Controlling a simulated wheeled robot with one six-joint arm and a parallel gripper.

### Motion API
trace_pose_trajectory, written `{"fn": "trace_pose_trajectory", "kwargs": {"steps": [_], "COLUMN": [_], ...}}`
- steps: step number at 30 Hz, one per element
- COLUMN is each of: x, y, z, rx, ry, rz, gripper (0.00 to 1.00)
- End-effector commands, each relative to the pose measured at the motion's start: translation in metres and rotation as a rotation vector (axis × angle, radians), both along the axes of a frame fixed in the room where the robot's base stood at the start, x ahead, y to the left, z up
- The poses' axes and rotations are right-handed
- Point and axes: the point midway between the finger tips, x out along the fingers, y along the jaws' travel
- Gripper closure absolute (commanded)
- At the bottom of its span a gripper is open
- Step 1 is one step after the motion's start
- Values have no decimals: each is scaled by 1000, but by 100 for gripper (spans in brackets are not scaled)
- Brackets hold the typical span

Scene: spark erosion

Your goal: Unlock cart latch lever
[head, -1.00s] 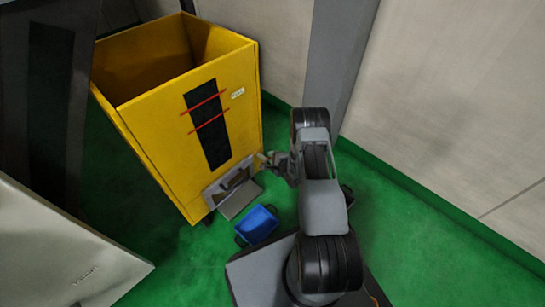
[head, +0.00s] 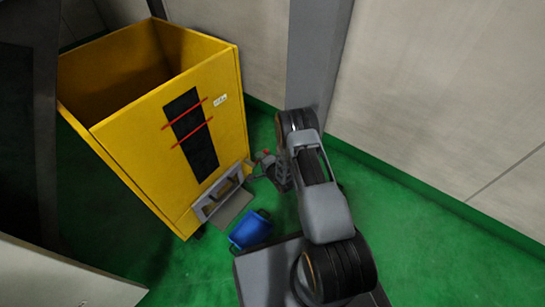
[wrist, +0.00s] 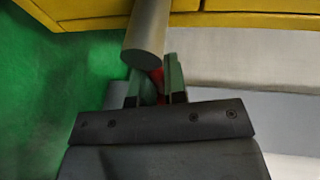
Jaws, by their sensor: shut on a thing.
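The yellow cart (head: 152,142) stands open-topped at the left in the head view. A grey latch bracket with a flat plate (head: 221,192) is at its lower front. My gripper (head: 258,166) is low at the cart's near right corner. In the wrist view my gripper (wrist: 155,88) has its two fingers close together around a red part, which I take as the latch lever (wrist: 157,77), mostly hidden between them. A grey cylinder (wrist: 147,32) lies just beyond the fingertips, under the yellow cart edge. A small red tip (head: 266,152) shows beside my gripper in the head view.
A blue block-like part (head: 251,229) is on the green floor (head: 180,275) between the cart and my base. A grey pillar (head: 318,55) and pale wall panels (head: 430,90) stand behind and right. A pale cabinet (head: 60,275) is at lower left.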

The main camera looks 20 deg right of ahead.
Motion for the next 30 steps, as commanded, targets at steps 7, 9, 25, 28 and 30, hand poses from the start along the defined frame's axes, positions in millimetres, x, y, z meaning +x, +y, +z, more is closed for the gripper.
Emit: {"fn": "trace_pose_trajectory", "kwargs": {"steps": [7,9,25,28,30], "x": [2,2,1,-3,-10], "y": [-1,-1,6,5,2], "z": [2,2,2,3,5], "rx": [-16,-16,-11,-12,-11], "ry": [-14,-14,-11,-9,-8], "rz": [-11,-11,4,4,2], "gripper": [100,100,62,62,62]}}
